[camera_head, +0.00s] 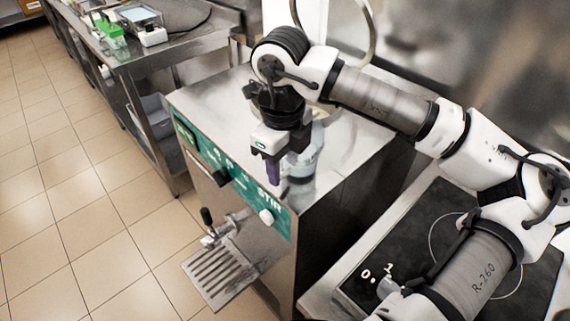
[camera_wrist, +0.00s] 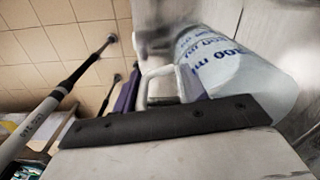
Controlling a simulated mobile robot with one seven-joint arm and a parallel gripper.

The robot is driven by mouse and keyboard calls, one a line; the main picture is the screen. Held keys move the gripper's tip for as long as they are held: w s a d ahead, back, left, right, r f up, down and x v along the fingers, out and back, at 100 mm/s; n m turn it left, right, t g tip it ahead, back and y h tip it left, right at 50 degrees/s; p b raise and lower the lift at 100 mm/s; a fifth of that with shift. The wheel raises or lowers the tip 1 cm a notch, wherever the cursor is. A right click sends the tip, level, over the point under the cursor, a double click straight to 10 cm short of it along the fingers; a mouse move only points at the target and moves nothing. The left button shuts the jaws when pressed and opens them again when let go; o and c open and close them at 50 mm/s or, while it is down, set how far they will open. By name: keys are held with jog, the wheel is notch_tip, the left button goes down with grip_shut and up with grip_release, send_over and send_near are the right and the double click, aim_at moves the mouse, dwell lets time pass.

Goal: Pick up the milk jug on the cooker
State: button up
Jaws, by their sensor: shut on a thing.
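The milk jug (camera_head: 305,158) is pale and translucent, at the top of the steel batch freezer (camera_head: 212,110), behind my gripper (camera_head: 277,170) in the head view. In the wrist view the jug (camera_wrist: 235,75) shows blue volume marks and lies on its side in the picture. Its pale handle (camera_wrist: 160,73) is between the purple fingers of my gripper (camera_wrist: 160,92), which is shut on it. I cannot tell whether the jug's base touches the steel top. The black cooker (camera_head: 425,235) is at the right, partly covered by my arm.
A steel table (camera_head: 125,62) with a green item (camera_head: 110,30) and a scale-like device (camera_head: 143,22) stands at the back left. The freezer's front has a lever and a drip tray (camera_head: 218,272). Tiled floor (camera_head: 75,200) is clear at the left. A metal wall is behind.

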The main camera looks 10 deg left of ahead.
jog(key=shift+r+b, duration=0.95)
jog(key=shift+r, duration=3.6)
jog(key=shift+s, duration=0.1)
